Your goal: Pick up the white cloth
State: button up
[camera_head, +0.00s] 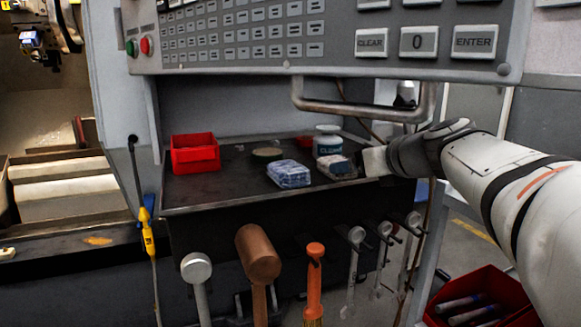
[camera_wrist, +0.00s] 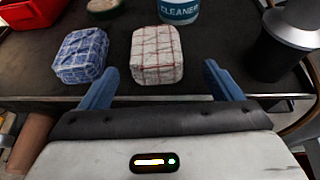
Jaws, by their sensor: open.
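The white cloth (camera_wrist: 157,54) is a folded block with a red check pattern, lying on the dark shelf. In the wrist view it sits between and just beyond my two blue fingertips, with space on both sides. My gripper (camera_wrist: 160,85) is open and empty. In the head view the cloth (camera_head: 337,167) lies on the right part of the shelf, close to my gripper (camera_head: 368,163), whose fingers are mostly hidden there. A blue checked cloth (camera_wrist: 81,55) lies to its left, also seen in the head view (camera_head: 288,174).
A cleaner tub (camera_head: 327,142) stands right behind the white cloth. A red bin (camera_head: 195,153) and a round tin (camera_head: 267,154) are on the shelf (camera_head: 225,193). A dark cylinder (camera_wrist: 286,40) stands right. The control panel handle (camera_head: 365,110) hangs above; hammers and tools hang at the front.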

jog(key=b+x, duration=0.2)
jog(key=x, duration=0.3)
jog(key=shift+a, duration=0.2)
jog(key=shift+w+a, duration=0.1)
jog(key=shift+w, duration=0.05)
jog(key=shift+c, duration=0.2)
jog(key=c, duration=1)
jog(key=shift+r, duration=0.15)
